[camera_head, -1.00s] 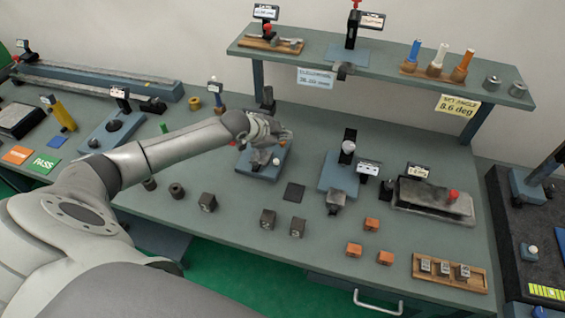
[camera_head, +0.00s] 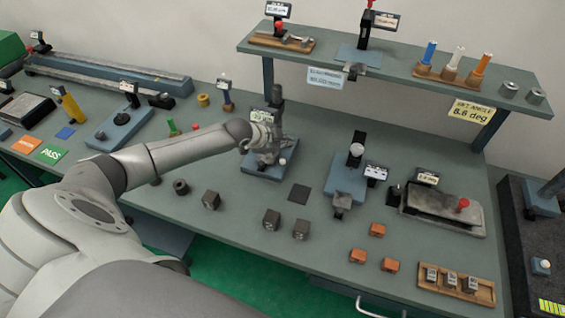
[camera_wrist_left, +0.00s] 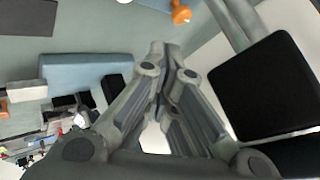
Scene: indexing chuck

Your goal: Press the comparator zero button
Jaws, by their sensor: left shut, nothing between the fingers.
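The likely comparator stands on a blue base (camera_head: 256,166) at the middle of the bench in the head view, with a dark column (camera_head: 277,93) and a small display (camera_head: 259,115). A small pale round button (camera_head: 283,162) shows on the base's right part; I take it for the zero button. My left gripper (camera_head: 267,158) is shut and empty, pointing down over the base just left of this button. Contact cannot be told. In the left wrist view the closed fingers (camera_wrist_left: 165,58) reach up near a blue surface (camera_wrist_left: 85,70). My right gripper is not in view.
A second blue-based device (camera_head: 345,183) stands to the right. Dark cubes (camera_head: 271,219) and orange cubes (camera_head: 358,256) lie in front. A raised shelf (camera_head: 400,66) spans the back. A large black block (camera_wrist_left: 265,85) sits close right of the fingers in the wrist view.

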